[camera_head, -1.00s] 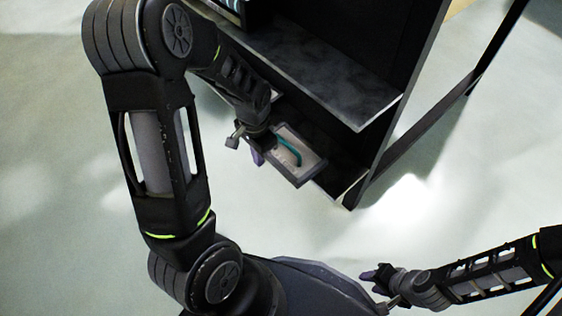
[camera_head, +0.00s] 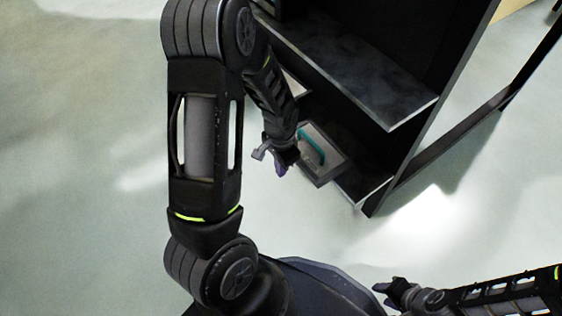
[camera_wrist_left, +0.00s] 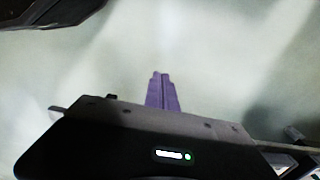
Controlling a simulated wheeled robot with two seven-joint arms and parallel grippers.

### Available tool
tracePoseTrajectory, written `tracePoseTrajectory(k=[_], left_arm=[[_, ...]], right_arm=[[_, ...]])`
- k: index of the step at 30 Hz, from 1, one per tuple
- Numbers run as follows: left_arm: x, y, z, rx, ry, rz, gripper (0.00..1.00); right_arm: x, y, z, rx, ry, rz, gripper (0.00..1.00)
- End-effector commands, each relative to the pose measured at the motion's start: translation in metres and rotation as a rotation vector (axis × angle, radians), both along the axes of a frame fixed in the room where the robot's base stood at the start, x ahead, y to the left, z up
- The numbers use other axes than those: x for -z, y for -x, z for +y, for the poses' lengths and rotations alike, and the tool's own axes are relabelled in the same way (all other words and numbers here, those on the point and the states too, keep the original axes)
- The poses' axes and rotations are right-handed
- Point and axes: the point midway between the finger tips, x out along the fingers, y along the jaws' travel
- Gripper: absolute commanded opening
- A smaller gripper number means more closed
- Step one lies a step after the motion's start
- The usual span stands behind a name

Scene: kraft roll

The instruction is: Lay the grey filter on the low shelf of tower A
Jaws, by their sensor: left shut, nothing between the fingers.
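The grey filter (camera_head: 337,167), a flat grey framed panel with a teal curved handle (camera_head: 312,145), lies on the low shelf (camera_head: 366,186) of the dark tower. Its near corner seems to stick out past the shelf's front edge. My left gripper (camera_head: 281,169) is just left of the filter, outside the shelf, with a small gap between them. Its purple fingers (camera_wrist_left: 161,90) are together and empty in the left wrist view, over bare floor. My right gripper (camera_head: 380,288) is low at the bottom right, far from the filter; its fingers are too small to judge.
A wider dark shelf (camera_head: 345,70) juts out above the low shelf. The tower's side panel (camera_head: 425,110) stands to the right. A pale item (camera_head: 296,86) shows partly behind my left forearm. The pale floor (camera_head: 90,200) left of the tower is clear.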

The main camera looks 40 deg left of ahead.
Motion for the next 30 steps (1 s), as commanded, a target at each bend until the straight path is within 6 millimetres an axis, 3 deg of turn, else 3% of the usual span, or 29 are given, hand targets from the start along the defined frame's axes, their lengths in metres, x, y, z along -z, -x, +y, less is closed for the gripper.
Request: tracePoseTrajectory(k=[2, 9, 23, 30], left_arm=[[0.021, 0.0, 0.0, 0.0, 0.001, 0.001, 0.0], [0.017, -0.033, -0.01, 0.001, 0.0, -0.003, 0.0], [0.014, -0.039, -0.012, 0.0, 0.0, -0.001, 0.0], [0.013, -0.071, -0.021, 0.003, 0.0, -0.002, 0.0]], right_arm=[[0.013, -0.001, 0.0, 0.001, 0.001, -0.003, 0.36], [0.022, -0.003, 0.001, 0.004, 0.001, -0.008, 0.36], [0.023, -0.004, 0.001, 0.005, 0.002, -0.01, 0.36], [0.016, -0.003, 0.001, 0.003, 0.002, -0.008, 0.36]])
